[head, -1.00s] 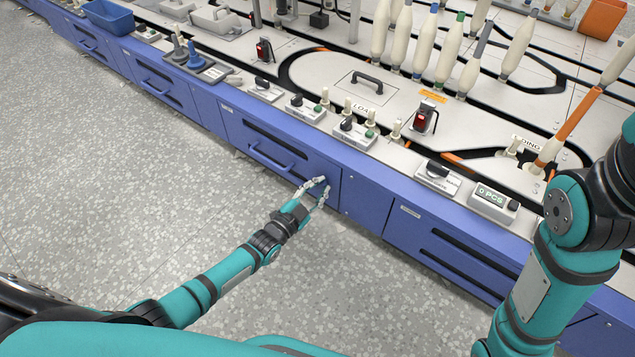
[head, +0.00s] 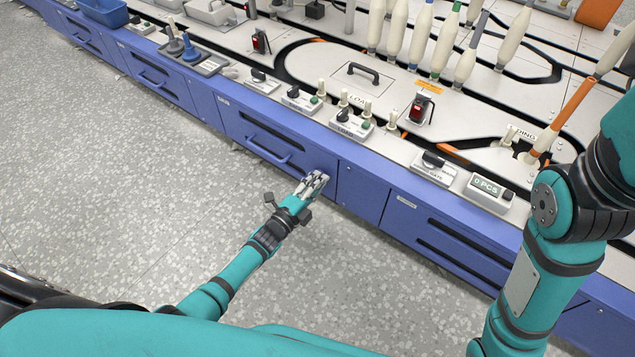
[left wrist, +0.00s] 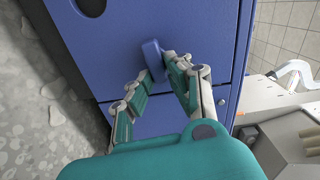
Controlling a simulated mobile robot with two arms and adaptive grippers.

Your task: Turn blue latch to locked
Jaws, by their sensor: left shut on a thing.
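The blue latch (left wrist: 153,58) shows in the left wrist view as a small flat blue handle on the front of the blue cabinet (left wrist: 195,30). My left gripper (left wrist: 155,70) is shut on the latch, with its fingertips at either side of it. In the head view my left gripper (head: 315,181) is at the cabinet front, below the tabletop edge, and hides the latch. The latch sits tilted in the left wrist view; I cannot tell whether that is its locked position. The fingers of my right gripper do not show in either view.
A blue drawer handle (head: 268,152) is just left of my left gripper. Above are knob boxes (head: 350,123), a red-and-black switch (head: 421,107), a counter box (head: 488,192) and several bobbins (head: 445,45). The speckled floor (head: 120,190) before the cabinet is clear.

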